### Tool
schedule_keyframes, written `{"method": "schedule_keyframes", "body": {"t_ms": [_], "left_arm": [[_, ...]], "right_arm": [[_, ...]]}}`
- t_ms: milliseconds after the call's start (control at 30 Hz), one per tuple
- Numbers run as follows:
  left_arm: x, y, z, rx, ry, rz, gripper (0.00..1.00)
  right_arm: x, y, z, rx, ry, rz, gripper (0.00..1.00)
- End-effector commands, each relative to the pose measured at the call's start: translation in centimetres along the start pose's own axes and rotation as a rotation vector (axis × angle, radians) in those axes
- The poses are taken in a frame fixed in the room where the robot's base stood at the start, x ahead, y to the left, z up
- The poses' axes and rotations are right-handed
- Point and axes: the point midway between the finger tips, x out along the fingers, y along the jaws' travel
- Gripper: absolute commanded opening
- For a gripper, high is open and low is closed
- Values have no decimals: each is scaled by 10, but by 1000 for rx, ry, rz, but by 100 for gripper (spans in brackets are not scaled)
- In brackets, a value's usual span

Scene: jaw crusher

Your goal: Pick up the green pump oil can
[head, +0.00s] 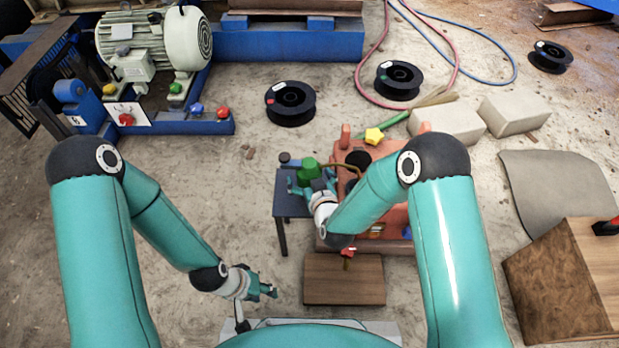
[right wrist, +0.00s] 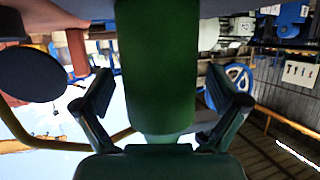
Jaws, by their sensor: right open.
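The green pump oil can (head: 308,169) stands on a small dark table (head: 288,205) in the middle of the head view. My right gripper (head: 308,188) is at the can and partly covers it. In the right wrist view the green can (right wrist: 158,65) fills the middle, between the two spread fingers of my right gripper (right wrist: 162,92). A gap shows on each side, so the fingers are open around the can without gripping it. My left gripper (head: 265,289) is low, left of a brown wooden board, away from the can; its finger opening is too small to judge.
An orange machine (head: 393,215) stands right beside the small table, partly behind my right arm. A brown wooden board (head: 345,279) lies in front. Black spools (head: 290,103) and pale blocks (head: 447,124) lie behind. A motor on a blue base (head: 190,122) is at back left.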

Motion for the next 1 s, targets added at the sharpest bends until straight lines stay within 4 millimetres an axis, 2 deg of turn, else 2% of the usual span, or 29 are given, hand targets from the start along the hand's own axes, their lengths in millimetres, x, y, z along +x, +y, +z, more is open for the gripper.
{"method": "schedule_keyframes", "body": {"t_ms": [67,533,867,1000], "left_arm": [[0,0,0,0,0,0,40],[0,0,0,0,0,0,40],[-2,1,0,0,0,0,40],[-5,2,0,0,0,0,40]], "right_arm": [[0,0,0,0,0,0,93],[0,0,0,0,1,0,16],[-1,0,-4,0,4,0,16],[-5,0,-13,-1,5,0,16]]}}
